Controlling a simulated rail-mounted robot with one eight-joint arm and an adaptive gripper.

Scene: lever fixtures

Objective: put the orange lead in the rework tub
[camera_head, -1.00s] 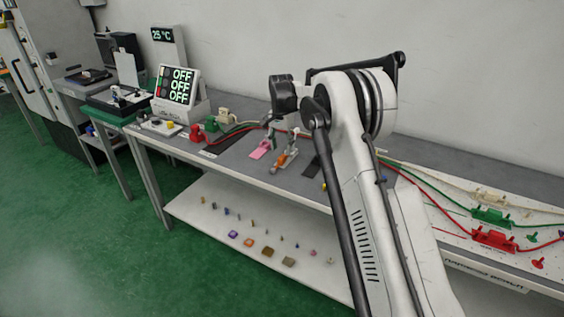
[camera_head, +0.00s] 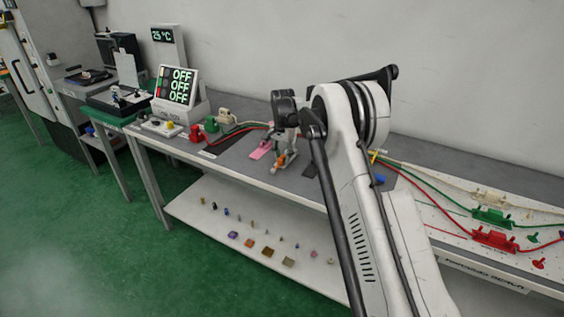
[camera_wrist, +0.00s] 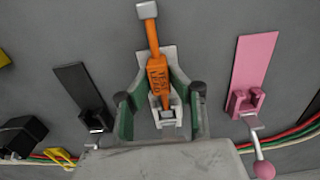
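The orange piece (camera_wrist: 158,76), a slim bar with dark lettering, stands in a pale bracket with a silver tip at its far end. It also shows on the bench in the head view (camera_head: 279,161), partly hidden by my gripper. My gripper (camera_wrist: 160,95) is open, with one green-lined, dark-tipped finger on each side of the orange piece and its bracket. Gaps show between the fingers and the piece; contact is not visible. In the head view my gripper (camera_head: 289,142) is low over the piece. I cannot identify a rework tub in either view.
A pink strip with a bracket and ball-ended lever (camera_wrist: 254,75) stands right of the orange piece. A black strip with a similar bracket (camera_wrist: 80,95) stands left. Red and green cables (camera_wrist: 290,133) run nearby. The lower shelf (camera_head: 205,210) holds several small coloured items.

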